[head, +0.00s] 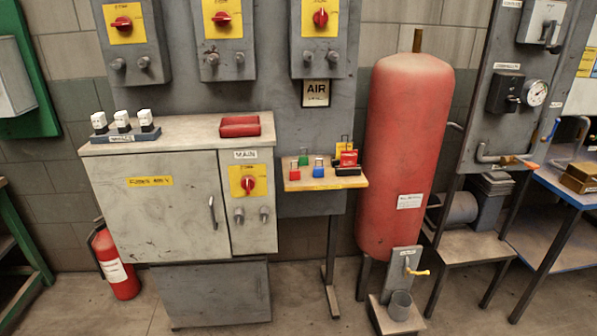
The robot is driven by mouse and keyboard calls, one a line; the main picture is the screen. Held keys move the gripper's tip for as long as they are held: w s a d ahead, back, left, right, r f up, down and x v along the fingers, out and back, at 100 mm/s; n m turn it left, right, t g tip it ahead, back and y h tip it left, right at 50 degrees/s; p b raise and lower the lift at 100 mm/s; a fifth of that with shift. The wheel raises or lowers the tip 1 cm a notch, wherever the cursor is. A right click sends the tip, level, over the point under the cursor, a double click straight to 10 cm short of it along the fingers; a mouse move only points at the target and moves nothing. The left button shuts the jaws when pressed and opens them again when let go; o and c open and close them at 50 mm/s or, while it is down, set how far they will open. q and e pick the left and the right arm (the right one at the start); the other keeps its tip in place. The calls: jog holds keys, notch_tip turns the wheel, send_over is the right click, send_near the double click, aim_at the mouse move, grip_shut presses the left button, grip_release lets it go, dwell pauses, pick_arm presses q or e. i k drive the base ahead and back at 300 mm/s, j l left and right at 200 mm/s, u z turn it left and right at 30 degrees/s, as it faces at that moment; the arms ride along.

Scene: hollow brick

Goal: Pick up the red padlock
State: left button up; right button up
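A small red padlock (294,174) with a thin upright shackle stands at the left front of a small wooden shelf (325,184). A second red item, which looks like a larger padlock (349,158), is at the right back of the same shelf, partly behind a black item (347,171). A blue padlock (320,172) and a green padlock (303,161) stand between them. A yellow item (343,148) shows behind the right red one. Neither of my grippers is in view.
A grey cabinet (160,205) stands left of the shelf, with a red case (240,126) and a rack of white-topped items (124,132) on top. A tall red tank (406,150) stands close on the shelf's right. Open floor lies in front.

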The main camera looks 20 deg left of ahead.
aim_at(295, 174)
jog(key=i+u, duration=0.1)
jog(key=u, duration=0.3)
jog(key=i+l+u, duration=0.1)
jog(key=u, duration=0.35)
